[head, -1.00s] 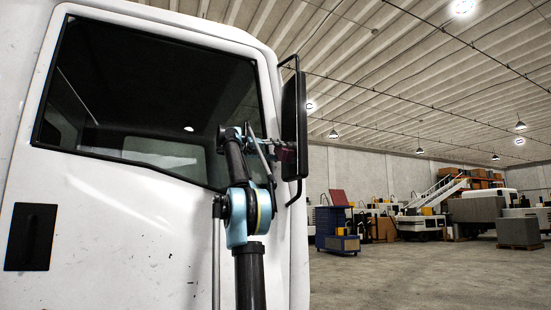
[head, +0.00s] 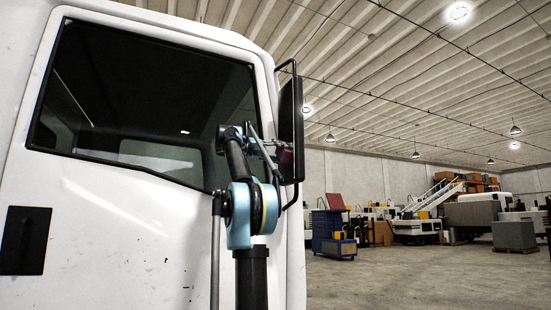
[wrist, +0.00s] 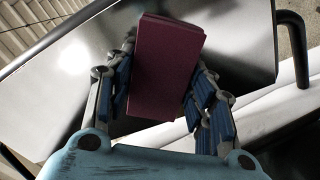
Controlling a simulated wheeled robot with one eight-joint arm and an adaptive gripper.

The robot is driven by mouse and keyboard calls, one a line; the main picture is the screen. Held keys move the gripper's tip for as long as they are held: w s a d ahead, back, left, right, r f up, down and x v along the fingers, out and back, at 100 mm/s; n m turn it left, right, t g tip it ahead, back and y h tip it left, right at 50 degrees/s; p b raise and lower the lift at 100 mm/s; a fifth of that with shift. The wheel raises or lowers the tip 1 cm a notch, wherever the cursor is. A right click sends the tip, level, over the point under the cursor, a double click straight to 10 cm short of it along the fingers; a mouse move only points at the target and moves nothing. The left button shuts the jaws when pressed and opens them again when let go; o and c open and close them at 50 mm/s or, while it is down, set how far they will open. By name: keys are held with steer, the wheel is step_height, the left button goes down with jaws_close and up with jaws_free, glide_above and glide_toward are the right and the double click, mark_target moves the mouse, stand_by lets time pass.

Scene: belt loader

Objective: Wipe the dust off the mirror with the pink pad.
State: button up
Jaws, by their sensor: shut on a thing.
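The mirror (head: 291,130) is a tall dark-framed side mirror on the white cab, seen nearly edge-on in the head view. In the wrist view its pale face (wrist: 230,30) lies behind the pad. My gripper (wrist: 160,90) is shut on the pink pad (wrist: 165,65), a dark pink block held between its blue-padded fingers. In the head view the pad (head: 285,154) is at the lower part of the mirror, close to its face. I cannot tell whether it touches. Dust on the mirror is not clearly visible.
The white cab door (head: 110,220) with its dark window (head: 150,95) stands close on the left of my arm. A black tube bracket (head: 292,197) carries the mirror. Open floor (head: 400,280) lies to the right, with a blue cart (head: 333,232) farther back.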

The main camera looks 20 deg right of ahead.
mark_target(291, 150)
steer(key=shift+s+d, duration=0.1)
steer(key=shift+s, duration=2.45)
steer(key=a, duration=0.6)
steer(key=a, duration=0.3)
steer(key=shift+s, duration=0.1)
